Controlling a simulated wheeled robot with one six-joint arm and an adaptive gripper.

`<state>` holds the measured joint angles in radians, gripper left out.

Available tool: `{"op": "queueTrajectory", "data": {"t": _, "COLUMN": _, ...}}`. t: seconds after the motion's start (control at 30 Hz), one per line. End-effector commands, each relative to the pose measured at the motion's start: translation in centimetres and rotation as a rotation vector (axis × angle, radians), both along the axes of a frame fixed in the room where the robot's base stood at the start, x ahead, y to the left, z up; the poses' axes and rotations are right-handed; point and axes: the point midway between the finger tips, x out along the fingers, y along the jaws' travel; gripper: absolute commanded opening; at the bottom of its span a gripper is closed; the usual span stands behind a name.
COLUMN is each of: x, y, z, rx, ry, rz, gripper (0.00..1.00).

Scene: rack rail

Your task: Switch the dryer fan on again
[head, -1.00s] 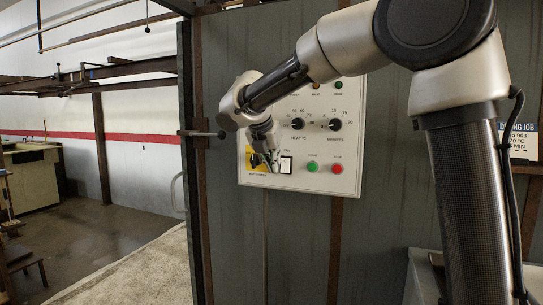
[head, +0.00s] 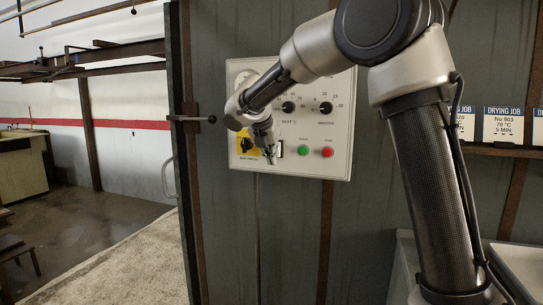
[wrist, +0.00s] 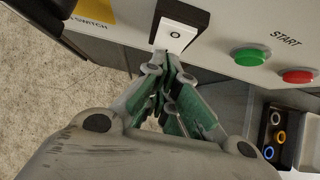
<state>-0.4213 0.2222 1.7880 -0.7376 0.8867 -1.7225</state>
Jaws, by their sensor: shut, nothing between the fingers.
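A light control panel (head: 318,165) is mounted on the grey metal wall. Its fan switch, a small white rocker in a black frame (head: 279,149), sits between the yellow main-switch plate and the green button. In the wrist view the white rocker (wrist: 176,36) shows an "O" mark. My gripper (head: 269,158) is shut and empty, just in front of the rocker. In the wrist view its fingertips (wrist: 167,58) are at the rocker's near edge; I cannot tell whether they touch. The fingers and wrist hide part of the panel's left side.
The green START button (head: 303,150) and red button (head: 327,152) sit right of the rocker. The yellow main-switch plate (head: 238,152) is left of it. Two black dials (head: 288,107) are above. Drying job cards (head: 503,125) stand on a rail at right.

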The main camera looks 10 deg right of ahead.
Motion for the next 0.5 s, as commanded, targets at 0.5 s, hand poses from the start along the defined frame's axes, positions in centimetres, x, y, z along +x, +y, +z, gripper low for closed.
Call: {"op": "queueTrajectory", "data": {"t": 0.5, "x": 0.32, "y": -0.21, "z": 0.6, "rx": -0.001, "ry": -0.002, "rz": 0.0, "gripper": 0.0}}
